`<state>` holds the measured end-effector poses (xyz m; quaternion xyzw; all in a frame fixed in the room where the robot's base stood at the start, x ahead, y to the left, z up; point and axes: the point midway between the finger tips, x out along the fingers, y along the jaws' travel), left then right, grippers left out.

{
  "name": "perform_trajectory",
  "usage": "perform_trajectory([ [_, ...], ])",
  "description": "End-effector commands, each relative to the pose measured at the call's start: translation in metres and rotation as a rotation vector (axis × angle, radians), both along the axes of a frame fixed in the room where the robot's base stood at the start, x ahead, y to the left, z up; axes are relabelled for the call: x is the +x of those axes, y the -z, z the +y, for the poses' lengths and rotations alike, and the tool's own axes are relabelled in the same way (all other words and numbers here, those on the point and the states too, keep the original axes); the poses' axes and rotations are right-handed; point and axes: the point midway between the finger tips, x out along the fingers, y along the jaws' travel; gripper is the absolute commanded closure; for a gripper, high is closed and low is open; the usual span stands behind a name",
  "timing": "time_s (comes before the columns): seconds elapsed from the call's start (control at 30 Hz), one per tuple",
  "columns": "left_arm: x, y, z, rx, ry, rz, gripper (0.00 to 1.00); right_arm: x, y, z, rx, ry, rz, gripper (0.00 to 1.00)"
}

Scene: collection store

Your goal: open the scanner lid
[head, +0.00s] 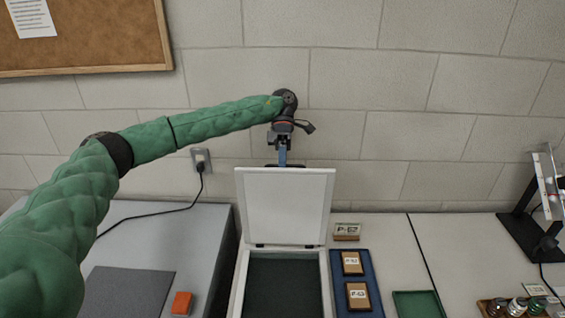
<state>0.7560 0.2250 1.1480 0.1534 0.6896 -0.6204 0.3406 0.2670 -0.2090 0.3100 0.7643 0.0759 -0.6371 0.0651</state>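The scanner (238,290) is at the bottom centre, a white-framed box with a dark bed (284,287). Its white lid (286,207) stands raised, close to upright, along the far edge of the bed, with its pale inner face toward me. My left gripper (283,157) is just above and behind the lid's top edge, pointing down. A narrow blue part shows at its tip, by a dark strip at the lid's top edge. I cannot tell whether the fingers are apart or touch the lid. My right gripper is out of view.
Right of the scanner, a blue tray (374,305) holds two labelled boxes, with a "P-E7" block (347,231) behind. A green tray (419,304), small jars (517,307) and a stand (524,232) are further right. Left are an orange block (182,303) and grey mat (128,288).

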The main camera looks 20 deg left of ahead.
Motion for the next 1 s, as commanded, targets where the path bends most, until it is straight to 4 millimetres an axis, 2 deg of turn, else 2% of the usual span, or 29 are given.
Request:
perform_trajectory([
  [0.03,-0.0018,0.0122,0.0013,0.01,-0.002,0.011,1.0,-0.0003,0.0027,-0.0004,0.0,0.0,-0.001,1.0],
  [0.4,-0.0017,0.013,0.0014,0.01,-0.001,0.013,1.0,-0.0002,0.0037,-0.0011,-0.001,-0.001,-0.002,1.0],
  [0.43,-0.0017,0.013,0.0014,0.01,-0.001,0.013,0.89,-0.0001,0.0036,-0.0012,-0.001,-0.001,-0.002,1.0],
  [0.53,-0.0018,0.0124,0.0012,0.009,-0.001,0.013,0.7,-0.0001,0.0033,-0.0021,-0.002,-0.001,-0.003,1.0],
  [1.0,-0.0007,0.005,0.0005,0.003,0.0,0.008,0.69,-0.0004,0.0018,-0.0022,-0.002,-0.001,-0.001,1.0],
])
